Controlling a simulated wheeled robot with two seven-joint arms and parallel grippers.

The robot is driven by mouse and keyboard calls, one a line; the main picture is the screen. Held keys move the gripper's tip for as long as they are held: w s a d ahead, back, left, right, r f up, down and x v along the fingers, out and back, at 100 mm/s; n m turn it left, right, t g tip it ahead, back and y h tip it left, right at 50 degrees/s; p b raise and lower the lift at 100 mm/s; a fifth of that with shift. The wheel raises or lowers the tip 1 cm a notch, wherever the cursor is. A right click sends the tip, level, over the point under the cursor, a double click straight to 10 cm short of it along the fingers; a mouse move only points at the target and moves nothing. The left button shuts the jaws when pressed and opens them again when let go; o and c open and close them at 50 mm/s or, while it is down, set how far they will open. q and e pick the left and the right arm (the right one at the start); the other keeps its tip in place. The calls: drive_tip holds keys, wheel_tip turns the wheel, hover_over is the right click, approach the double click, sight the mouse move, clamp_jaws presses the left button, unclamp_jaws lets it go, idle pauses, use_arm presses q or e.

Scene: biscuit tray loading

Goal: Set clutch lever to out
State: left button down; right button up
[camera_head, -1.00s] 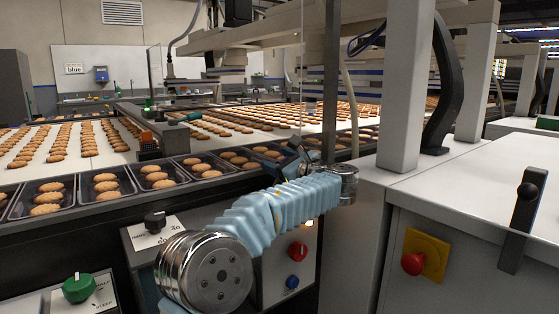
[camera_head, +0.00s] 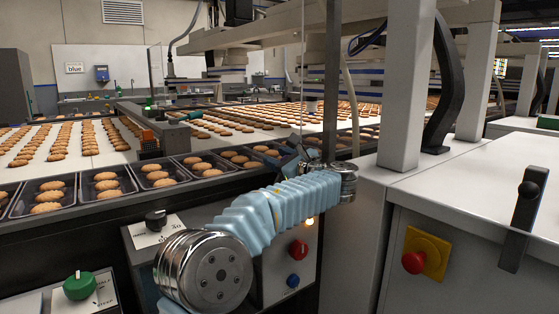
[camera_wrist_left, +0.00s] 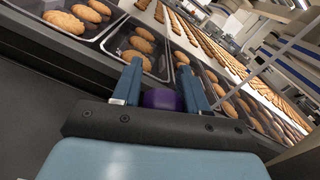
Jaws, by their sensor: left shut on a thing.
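My left gripper (camera_head: 290,160) reaches over the machine's front edge beside the biscuit trays. In the left wrist view its two blue fingers (camera_wrist_left: 162,85) are closed around a purple piece (camera_wrist_left: 161,99), which looks like a knob or grip. Only a small part of it shows between the fingers; its shaft is hidden. I cannot tell from a label whether this is the clutch lever. A black lever-like handle (camera_head: 523,222) with a round knob stands on the white cabinet at the right, apart from the gripper. My right gripper is not in view.
Black trays (camera_head: 87,197) of biscuits line the machine's front edge, close to the gripper. A control panel below has a black knob (camera_head: 155,218), a red knob (camera_head: 299,249) and a blue button (camera_head: 292,281). A white post (camera_head: 404,90) stands right of the arm.

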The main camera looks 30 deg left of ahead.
use_arm(q)
drive_tip(key=s+n+b, duration=0.1)
drive_tip(key=n+b, duration=0.1)
drive_tip(key=s+a+n+b, duration=0.1)
drive_tip(key=s+n+b, duration=0.1)
drive_tip(key=n, duration=0.1)
drive_tip(key=shift+r, duration=0.15)
drive_tip(key=s+n+b, duration=0.1)
drive_tip(key=b, duration=0.1)
drive_tip(key=s+a+n+b, duration=0.1)
drive_tip(key=n, duration=0.1)
drive_tip(key=s+n+b, duration=0.1)
drive_tip(key=n+b, duration=0.1)
drive_tip(key=shift+s+a+f+b, duration=0.25)
drive_tip(key=shift+s+f+b, duration=0.05)
drive_tip(key=shift+s+f, duration=0.05)
drive_tip(key=n+b, duration=0.1)
drive_tip(key=s+n+b, duration=0.1)
drive_tip(key=n+b, duration=0.1)
drive_tip(key=shift+s+a+f+n, duration=0.3)
drive_tip(key=shift+s+a+f, duration=0.05)
drive_tip(key=shift+s, duration=0.05)
drive_tip(key=c, duration=0.7)
unclamp_jaws()
drive_tip(key=shift+s+a, duration=0.1)
drive_tip(key=shift+r, duration=0.1)
drive_tip(key=v, duration=1.4)
drive_tip(key=shift+a, duration=0.1)
